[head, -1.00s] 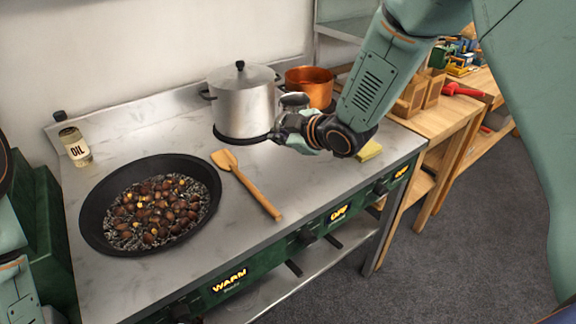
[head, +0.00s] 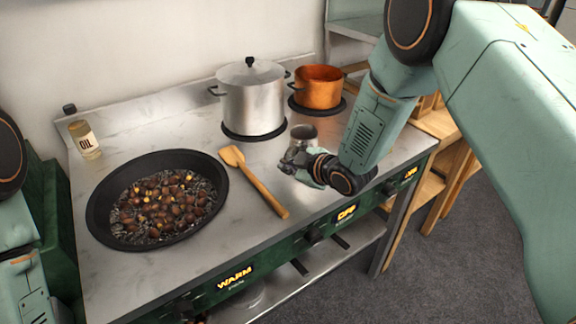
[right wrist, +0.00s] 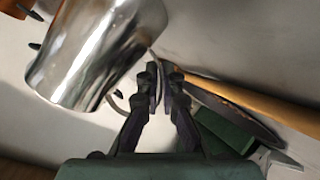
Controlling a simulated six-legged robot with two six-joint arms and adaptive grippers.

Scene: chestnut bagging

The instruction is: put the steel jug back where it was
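The steel jug (head: 303,135) is over the right part of the stove top, in front of the big pot, and looks upright in the head view. It fills the upper left of the right wrist view (right wrist: 95,50), where it looks slanted. My right gripper (head: 290,169) is at the jug's near side. In the right wrist view its fingers (right wrist: 160,88) are nearly together at the jug's thin handle, which they partly hide. I cannot tell whether the jug's base touches the stove. My left gripper is out of view; only part of my left arm shows.
A lidded steel pot (head: 253,100) and a copper pot (head: 318,88) stand at the back. A wooden spatula (head: 258,184) lies left of my right gripper. A black pan (head: 97,215) of chestnuts and an oil jar (head: 85,142) are at left. Bare steel lies between pan and pots.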

